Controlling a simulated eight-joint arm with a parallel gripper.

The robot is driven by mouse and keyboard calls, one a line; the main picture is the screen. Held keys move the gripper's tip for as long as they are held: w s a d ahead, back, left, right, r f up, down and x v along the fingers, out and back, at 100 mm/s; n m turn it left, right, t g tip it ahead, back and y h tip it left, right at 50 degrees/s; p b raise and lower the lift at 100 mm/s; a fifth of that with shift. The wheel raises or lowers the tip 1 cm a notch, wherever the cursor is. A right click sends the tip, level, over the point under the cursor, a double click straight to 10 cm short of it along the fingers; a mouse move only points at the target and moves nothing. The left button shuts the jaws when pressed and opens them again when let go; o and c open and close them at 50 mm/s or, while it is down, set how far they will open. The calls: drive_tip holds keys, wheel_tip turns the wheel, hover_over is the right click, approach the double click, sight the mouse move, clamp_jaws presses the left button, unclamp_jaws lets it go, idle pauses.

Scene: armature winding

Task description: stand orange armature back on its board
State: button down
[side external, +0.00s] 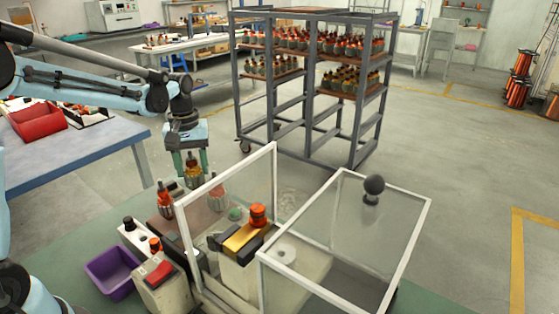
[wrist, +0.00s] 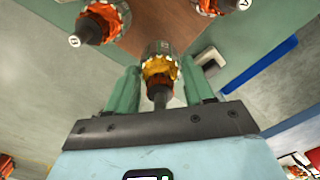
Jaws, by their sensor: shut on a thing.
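The orange armature (wrist: 160,68) has an amber winding, a grey core and a dark shaft end. It is upright between the green fingers of my gripper (wrist: 160,88), which is shut on it. In the side external view my gripper (side external: 189,158) holds the armature (side external: 193,181) at the far edge of the brown board (side external: 190,222). I cannot tell whether its foot touches the board. The board also shows in the wrist view (wrist: 160,20). Two red-orange armatures stand on it, one at the left (side external: 165,200) and one at the right (side external: 218,192).
A clear-walled guard frame (side external: 275,185) stands just right of the board, around a winding machine (side external: 245,240). A control box with a red switch (side external: 160,272) and a purple bin (side external: 112,270) are in front. A rack (side external: 310,80) of armatures stands behind.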

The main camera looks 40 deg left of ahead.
drive_tip(key=shift+f, duration=1.3)
drive_tip(key=shift+c, duration=1.7)
unclamp_jaws()
drive_tip(key=shift+r, duration=2.25)
drive_tip(key=shift+r, duration=0.1)
